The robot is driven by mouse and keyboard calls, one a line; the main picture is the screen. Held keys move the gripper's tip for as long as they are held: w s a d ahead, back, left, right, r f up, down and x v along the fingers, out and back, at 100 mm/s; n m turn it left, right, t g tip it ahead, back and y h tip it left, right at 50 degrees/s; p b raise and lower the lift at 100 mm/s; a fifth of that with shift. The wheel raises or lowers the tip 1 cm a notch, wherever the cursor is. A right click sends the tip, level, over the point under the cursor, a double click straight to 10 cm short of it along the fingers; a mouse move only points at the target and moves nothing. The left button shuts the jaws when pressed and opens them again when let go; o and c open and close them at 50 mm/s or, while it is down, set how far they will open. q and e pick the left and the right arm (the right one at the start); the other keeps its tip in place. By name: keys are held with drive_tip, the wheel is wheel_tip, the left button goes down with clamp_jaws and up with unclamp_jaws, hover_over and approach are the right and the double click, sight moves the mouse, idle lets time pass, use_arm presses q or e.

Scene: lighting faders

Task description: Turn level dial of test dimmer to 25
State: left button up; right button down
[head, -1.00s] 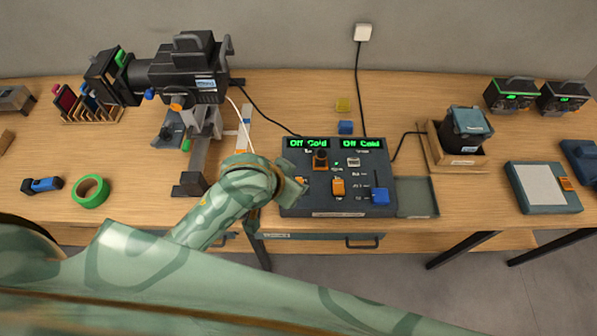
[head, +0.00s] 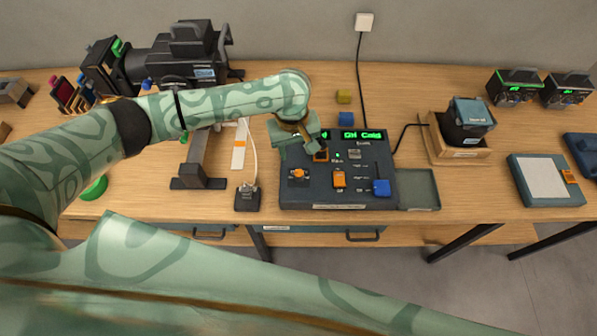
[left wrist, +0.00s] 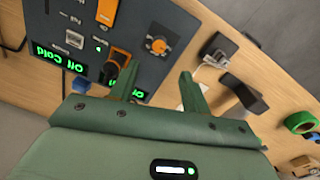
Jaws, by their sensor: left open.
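A dark control panel (head: 340,190) stands mid-table with two green displays; the right one reads "Off Cold". It carries an orange round dial (head: 298,173) at left, a black knob on an orange base (head: 321,156), an orange switch (head: 339,180) and a blue knob (head: 381,187). Labels are too small to tell which is the level dial. My left gripper (head: 300,148) is open and empty over the panel's upper left, partly hiding the left display. In the left wrist view, its fingers (left wrist: 160,74) are apart; the orange dial (left wrist: 158,45) lies beyond them and the orange-based knob (left wrist: 118,58) beside one finger.
A large spotlight (head: 185,60) stands at back left. A grey tray (head: 418,190) adjoins the panel's right side. Yellow and blue cubes (head: 346,127) lie behind the panel.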

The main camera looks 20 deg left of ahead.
sight(299, 173)
use_arm(q)
drive_tip(key=f+b, duration=0.1)
drive_tip(key=f, duration=0.2)
drive_tip(key=f+b, duration=0.1)
drive_tip(key=f, duration=0.3)
drive_tip(key=f+b, duration=0.1)
drive_tip(key=f, duration=0.3)
drive_tip(key=shift+w+d+f, duration=0.1)
drive_tip(key=shift+w+d, duration=0.05)
drive_tip(key=shift+d, duration=0.1)
